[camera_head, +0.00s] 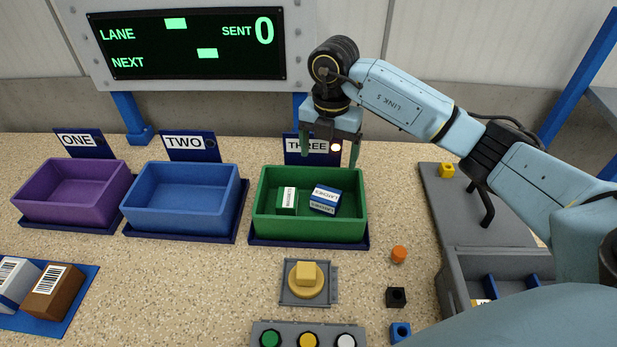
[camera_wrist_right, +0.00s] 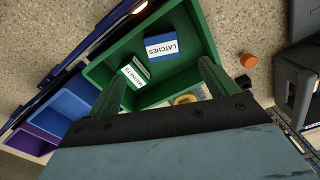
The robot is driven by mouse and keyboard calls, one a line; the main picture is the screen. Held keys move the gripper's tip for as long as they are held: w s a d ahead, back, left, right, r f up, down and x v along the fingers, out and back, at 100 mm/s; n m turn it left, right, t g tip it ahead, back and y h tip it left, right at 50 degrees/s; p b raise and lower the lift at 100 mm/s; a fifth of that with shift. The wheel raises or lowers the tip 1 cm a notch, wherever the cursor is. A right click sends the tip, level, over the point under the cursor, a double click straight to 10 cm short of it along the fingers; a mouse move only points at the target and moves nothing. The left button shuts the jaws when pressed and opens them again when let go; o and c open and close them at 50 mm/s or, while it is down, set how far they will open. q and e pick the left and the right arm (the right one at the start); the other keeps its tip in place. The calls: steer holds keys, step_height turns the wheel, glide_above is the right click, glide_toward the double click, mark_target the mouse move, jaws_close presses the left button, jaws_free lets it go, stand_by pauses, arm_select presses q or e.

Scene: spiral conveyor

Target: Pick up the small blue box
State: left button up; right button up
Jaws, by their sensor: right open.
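The small blue box (camera_head: 325,199), white-topped and labelled LATCHES, lies at an angle in the green bin (camera_head: 310,231) under the sign THREE. In the right wrist view the blue box (camera_wrist_right: 165,46) shows beyond and between my fingers. A green-and-white box (camera_head: 287,200) labelled MAGNETS stands just left of it in the same bin. My right gripper (camera_head: 329,156) is open and empty, above the bin's back edge, fingers pointing down. It also shows in the wrist view (camera_wrist_right: 160,82), apart from both boxes. My left gripper is not in view.
A blue bin (camera_head: 180,213) and a purple bin (camera_head: 62,206) stand to the left. In front are a yellow button (camera_head: 306,275), an orange piece (camera_head: 399,254), a black block (camera_head: 396,297) and a blue block (camera_head: 400,332). A grey tray (camera_head: 455,270) is at right.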

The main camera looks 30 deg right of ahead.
glide_above(326, 194)
step_height(326, 194, down, 7)
steer(key=shift+s+d+r, duration=0.1)
steer(key=shift+s, duration=0.05)
steer(key=shift+f, duration=0.95)
step_height(326, 194, down, 4)
steer(key=shift+r, duration=0.15)
steer(key=shift+f, duration=0.3)
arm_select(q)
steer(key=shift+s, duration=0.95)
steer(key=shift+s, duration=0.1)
arm_select(e)
steer(key=shift+c, duration=0.3)
